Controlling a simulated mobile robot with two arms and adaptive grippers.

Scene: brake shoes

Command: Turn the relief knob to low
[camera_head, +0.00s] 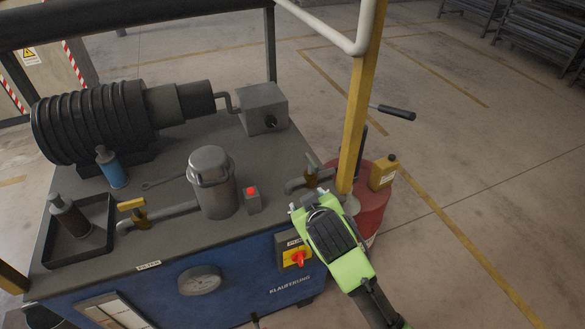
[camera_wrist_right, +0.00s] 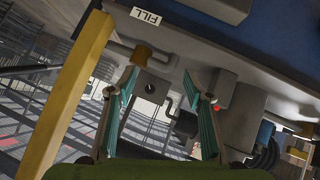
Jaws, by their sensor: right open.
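No label naming the relief knob is readable. A small dark round knob (camera_head: 270,121) sits on the grey block (camera_head: 257,99) at the back of the bench; it also shows in the right wrist view (camera_wrist_right: 150,88), between the fingers. A red rotary knob (camera_head: 299,257) on a yellow plate is on the blue front panel. No low mark is legible. My right gripper (camera_head: 308,202) is open and empty over the bench's right front edge, near the brass-handled valve (camera_head: 312,165); its spread fingers show in the right wrist view (camera_wrist_right: 162,88). My left gripper is out of view.
A yellow post (camera_head: 359,108) stands close beside my right gripper, with a red drum (camera_head: 372,205) behind. A grey canister (camera_head: 212,180) and red button (camera_head: 251,191) stand left. A ribbed motor (camera_head: 93,122) fills the back left.

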